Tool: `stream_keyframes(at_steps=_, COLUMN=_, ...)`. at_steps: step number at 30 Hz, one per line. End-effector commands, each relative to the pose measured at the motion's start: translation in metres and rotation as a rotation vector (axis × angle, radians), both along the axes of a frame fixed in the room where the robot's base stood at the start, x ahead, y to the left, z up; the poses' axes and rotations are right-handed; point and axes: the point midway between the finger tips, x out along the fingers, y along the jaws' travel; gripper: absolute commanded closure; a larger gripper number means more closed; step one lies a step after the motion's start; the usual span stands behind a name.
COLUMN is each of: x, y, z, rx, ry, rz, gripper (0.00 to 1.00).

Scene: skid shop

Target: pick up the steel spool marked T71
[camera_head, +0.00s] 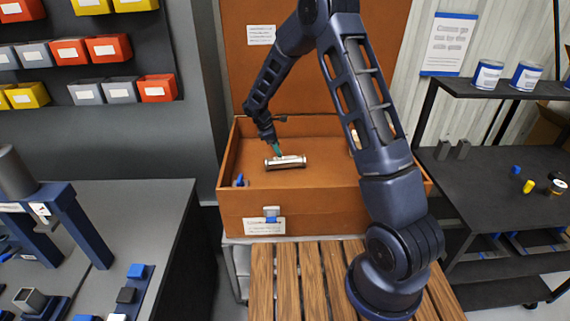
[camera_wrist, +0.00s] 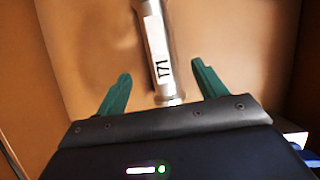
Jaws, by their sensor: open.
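The steel spool (camera_head: 286,164) lies on its side on the floor of an open orange-brown chest (camera_head: 225,188). In the wrist view the spool (camera_wrist: 153,40) is a silver cylinder with a white label reading T71, and its near flanged end lies between and just beyond my gripper's fingers. My gripper (camera_wrist: 158,85) has two green fingers spread wide, one on each side of the spool's line, with nothing held. In the head view my gripper (camera_head: 278,151) is just above and behind the spool, small and partly merged with it. Whether a finger touches the spool cannot be told.
The chest walls surround my gripper, and its raised lid (camera_head: 235,60) stands behind. A small blue item (camera_head: 240,181) is in the chest's left corner. A slatted wooden surface (camera_head: 288,285) lies in front. A dark bench (camera_head: 170,215) is left, dark shelves (camera_head: 500,185) right.

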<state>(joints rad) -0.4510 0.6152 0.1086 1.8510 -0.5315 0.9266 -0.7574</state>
Motion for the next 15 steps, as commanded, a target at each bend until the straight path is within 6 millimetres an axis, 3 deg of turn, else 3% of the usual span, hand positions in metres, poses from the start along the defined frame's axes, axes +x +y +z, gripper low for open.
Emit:
stream_keyframes(at_steps=7, x=0.001, y=-0.014, z=-0.033, rx=0.000, ry=0.002, rz=-0.002, gripper=0.30)
stream_keyframes(at_steps=15, x=0.002, y=-0.023, z=-0.048, rx=0.000, ry=0.001, rz=-0.003, gripper=0.30)
